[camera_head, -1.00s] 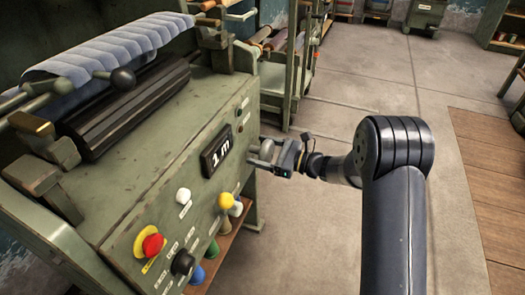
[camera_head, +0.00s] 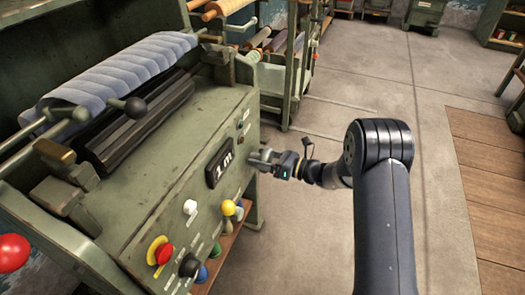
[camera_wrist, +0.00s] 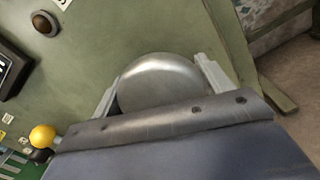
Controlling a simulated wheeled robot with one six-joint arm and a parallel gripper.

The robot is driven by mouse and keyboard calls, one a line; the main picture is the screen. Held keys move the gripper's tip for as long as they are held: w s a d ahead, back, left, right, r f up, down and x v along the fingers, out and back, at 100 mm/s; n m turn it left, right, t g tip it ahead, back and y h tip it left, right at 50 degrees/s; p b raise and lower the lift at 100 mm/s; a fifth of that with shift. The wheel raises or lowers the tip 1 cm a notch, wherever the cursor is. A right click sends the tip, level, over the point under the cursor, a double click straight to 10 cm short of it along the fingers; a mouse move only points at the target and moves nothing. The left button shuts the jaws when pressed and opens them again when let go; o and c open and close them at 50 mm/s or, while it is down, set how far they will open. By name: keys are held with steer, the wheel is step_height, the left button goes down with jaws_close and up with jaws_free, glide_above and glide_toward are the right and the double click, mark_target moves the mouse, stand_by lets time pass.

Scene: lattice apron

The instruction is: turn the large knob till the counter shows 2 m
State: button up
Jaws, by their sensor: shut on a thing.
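The large knob (camera_wrist: 160,82) is a round, smooth metal knob on the green machine panel. It fills the middle of the wrist view. My gripper (camera_wrist: 158,72) has one pale finger on each side of it and is shut on it. In the head view my gripper (camera_head: 262,156) is at the right end of the panel and mostly hides the knob. The counter (camera_head: 219,162) is a black display left of the gripper and reads 1 m. Its dark edge also shows at the left of the wrist view (camera_wrist: 12,68).
The panel also carries a white knob (camera_head: 190,207), a red button on a yellow base (camera_head: 163,254), a black knob (camera_head: 189,265) and a yellow ball (camera_head: 228,207). A red ball (camera_head: 13,252) is at far left. A shelf rack (camera_head: 290,75) stands behind.

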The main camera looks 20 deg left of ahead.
steer(key=m+p, duration=0.3)
steer(key=m, duration=0.1)
steer(key=shift+m, duration=0.3)
steer(key=shift+w+f+m+p, duration=0.15)
steer(key=shift+m+p, duration=1.1)
steer(key=shift+m, duration=1.05)
steer(key=o, duration=1)
steer(key=shift+d, duration=0.1)
steer(key=d+p, duration=0.1)
steer(key=d, duration=0.9)
steer(key=shift+s+d, duration=0.35)
steer(key=shift+s, duration=0.1)
